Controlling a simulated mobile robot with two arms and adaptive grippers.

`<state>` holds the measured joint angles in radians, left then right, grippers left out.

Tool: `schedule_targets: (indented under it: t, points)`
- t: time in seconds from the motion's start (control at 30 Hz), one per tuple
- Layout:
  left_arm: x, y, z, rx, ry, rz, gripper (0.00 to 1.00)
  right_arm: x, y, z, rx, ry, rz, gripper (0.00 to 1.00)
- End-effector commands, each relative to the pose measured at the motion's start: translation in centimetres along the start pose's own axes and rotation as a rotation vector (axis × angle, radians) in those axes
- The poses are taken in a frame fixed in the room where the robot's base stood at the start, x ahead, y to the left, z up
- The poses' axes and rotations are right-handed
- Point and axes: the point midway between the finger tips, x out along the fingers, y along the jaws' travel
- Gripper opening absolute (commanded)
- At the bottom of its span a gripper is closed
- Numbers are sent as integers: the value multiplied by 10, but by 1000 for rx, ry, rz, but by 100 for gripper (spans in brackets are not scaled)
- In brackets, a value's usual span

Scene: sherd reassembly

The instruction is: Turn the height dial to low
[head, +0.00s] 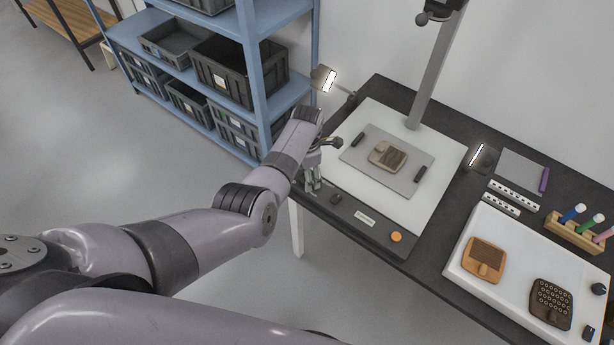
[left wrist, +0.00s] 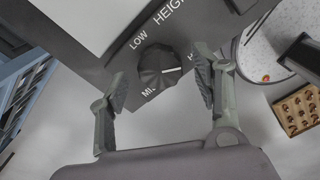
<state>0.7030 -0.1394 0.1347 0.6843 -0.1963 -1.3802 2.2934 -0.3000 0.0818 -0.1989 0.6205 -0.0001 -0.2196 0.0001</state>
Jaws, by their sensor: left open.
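The height dial (left wrist: 160,71) is a round black knob on a dark panel in the left wrist view. Its white pointer mark points right, toward a partly covered label starting with H. The word LOW (left wrist: 138,43) is at its upper left, and MI, partly cut off, is at its lower left. My left gripper (left wrist: 160,88) is open, with one finger on each side of the dial; I cannot tell whether they touch it. In the head view my left gripper (head: 314,183) is at the left front corner of the stand's control strip. My right gripper is not in view.
The stand's white base (head: 445,160) holds a grey plate with a brown sherd (head: 388,156). An orange button (head: 396,236) is on the strip. A lamp (head: 325,78) and blue shelf (head: 246,50) stand behind. A white tray (head: 470,265) with sherds lies right.

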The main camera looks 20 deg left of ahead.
Motion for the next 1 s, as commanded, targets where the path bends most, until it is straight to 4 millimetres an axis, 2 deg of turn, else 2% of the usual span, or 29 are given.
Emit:
schedule_targets:
  t: [0.13, 0.47, 1.0]
  points:
    - [12, 0, -1, -1, 1, 0, 59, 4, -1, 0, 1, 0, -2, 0]
    - [14, 0, 0, -1, 0, 1, 59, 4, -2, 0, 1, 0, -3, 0]
    - [14, 0, 0, 0, 0, 1, 24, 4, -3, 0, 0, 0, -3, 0]
